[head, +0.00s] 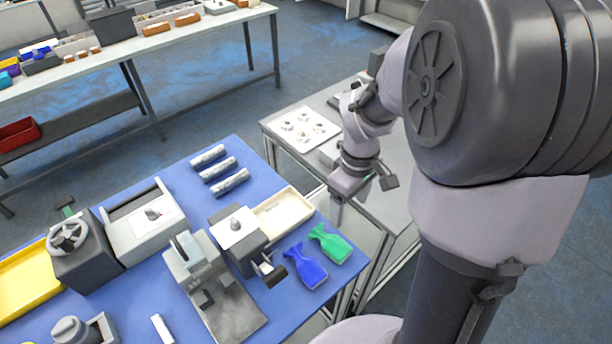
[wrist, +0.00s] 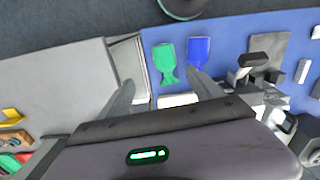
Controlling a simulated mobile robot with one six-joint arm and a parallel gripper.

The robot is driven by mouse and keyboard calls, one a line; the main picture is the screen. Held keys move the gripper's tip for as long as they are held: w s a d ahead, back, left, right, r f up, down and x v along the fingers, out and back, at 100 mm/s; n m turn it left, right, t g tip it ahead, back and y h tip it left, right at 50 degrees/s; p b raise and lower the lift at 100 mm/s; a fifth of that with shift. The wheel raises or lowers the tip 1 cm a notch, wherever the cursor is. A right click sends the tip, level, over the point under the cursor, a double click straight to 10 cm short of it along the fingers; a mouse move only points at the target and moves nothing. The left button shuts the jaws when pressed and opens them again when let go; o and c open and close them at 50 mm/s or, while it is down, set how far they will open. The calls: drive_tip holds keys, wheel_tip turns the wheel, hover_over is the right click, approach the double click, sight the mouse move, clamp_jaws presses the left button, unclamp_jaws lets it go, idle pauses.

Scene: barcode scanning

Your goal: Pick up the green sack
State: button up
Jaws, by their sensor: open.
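The green sack (head: 329,244) lies flat on the blue table top near its right edge in the head view. It also shows in the wrist view (wrist: 165,63), ahead of the fingers and between their lines. A blue sack (head: 305,266) lies beside it, to its left in the head view and to its right in the wrist view (wrist: 199,52). My gripper (head: 337,212) is above the gap by the table's right edge, apart from the sack. In the wrist view my gripper (wrist: 163,88) has its two fingers spread, with nothing held between them.
A cream tray (head: 283,213) and a grey device (head: 238,240) stand close to the sacks on the blue table (head: 188,197). Several silver cylinders (head: 220,169) lie farther back. A grey table (head: 393,205) with a white tray (head: 302,129) stands to the right, across a gap.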

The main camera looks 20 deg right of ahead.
drive_tip(key=b, duration=0.5)
hover_over(338, 247)
drive_tip(key=f, duration=1.2)
drive_tip(key=shift+s+d+f, duration=0.2)
drive_tip(key=shift+f, duration=0.05)
drive_tip(key=f, duration=0.1)
drive_tip(key=f+b, duration=0.1)
drive_tip(key=f, duration=0.1)
drive_tip(key=f+b, duration=0.1)
drive_tip(key=f, duration=0.1)
drive_tip(key=shift+w+a+f, duration=0.1)
drive_tip(key=shift+w+a, duration=0.15)
drive_tip(key=shift+a, duration=0.05)
